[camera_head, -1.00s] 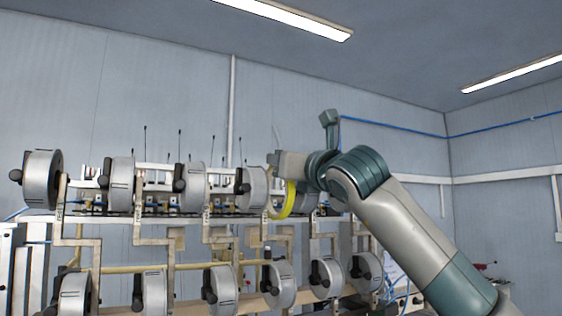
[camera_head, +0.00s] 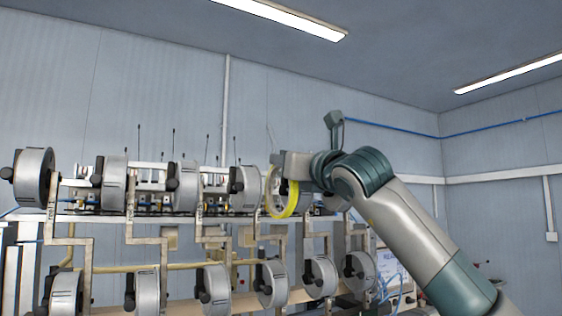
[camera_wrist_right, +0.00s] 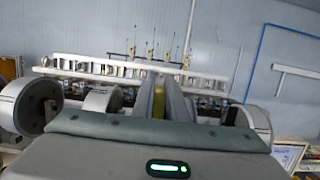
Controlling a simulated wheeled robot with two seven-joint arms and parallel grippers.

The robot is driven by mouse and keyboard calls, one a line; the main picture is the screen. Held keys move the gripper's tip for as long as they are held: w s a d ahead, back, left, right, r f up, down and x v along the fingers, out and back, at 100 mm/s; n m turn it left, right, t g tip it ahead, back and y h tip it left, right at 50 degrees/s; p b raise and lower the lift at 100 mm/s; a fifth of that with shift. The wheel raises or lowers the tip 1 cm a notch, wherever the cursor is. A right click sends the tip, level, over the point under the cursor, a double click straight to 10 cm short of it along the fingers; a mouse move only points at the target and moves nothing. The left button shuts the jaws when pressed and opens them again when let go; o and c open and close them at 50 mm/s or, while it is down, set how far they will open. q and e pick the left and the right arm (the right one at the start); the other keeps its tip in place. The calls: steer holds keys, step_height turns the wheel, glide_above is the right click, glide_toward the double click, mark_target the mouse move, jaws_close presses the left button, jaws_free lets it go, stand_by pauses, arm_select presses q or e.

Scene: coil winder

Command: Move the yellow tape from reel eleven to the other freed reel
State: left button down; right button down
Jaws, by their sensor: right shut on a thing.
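The yellow tape (camera_head: 292,206) is a ring held upright in front of the upper row of reels. My right gripper (camera_head: 277,163) is shut on its upper edge. In the right wrist view the tape (camera_wrist_right: 158,98) is a thin yellow strip between the two fingers (camera_wrist_right: 160,95). A grey reel (camera_head: 304,198) shows partly behind the tape and gripper; whether the tape touches it I cannot tell. Another upper reel (camera_head: 245,188) is just left of the tape. I cannot read which reel is number eleven. My left gripper is not in view.
More upper reels (camera_head: 184,187) stand to the left, with black knobs. A lower row of reels (camera_head: 271,284) hangs below on beige brackets (camera_head: 163,240). Thin upright rods (camera_head: 173,145) rise behind the upper row.

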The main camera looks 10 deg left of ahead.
steer(key=shift+w+d, duration=0.8)
steer(key=shift+d, duration=0.35)
steer(key=c, duration=2)
jaws_free()
steer(key=shift+c, duration=0.2)
steer(key=shift+s, duration=0.1)
steer(key=shift+s+d+f+b, duration=0.2)
steer(key=shift+s+d+b, duration=0.05)
steer(key=shift+b, duration=0.3)
steer(key=shift+r+b+v, duration=0.2)
steer(key=shift+b+v, duration=1)
steer(key=shift+v, duration=0.05)
steer(key=shift+r+b+v, duration=0.15)
steer(key=shift+b+v, duration=1)
steer(key=shift+v, duration=0.15)
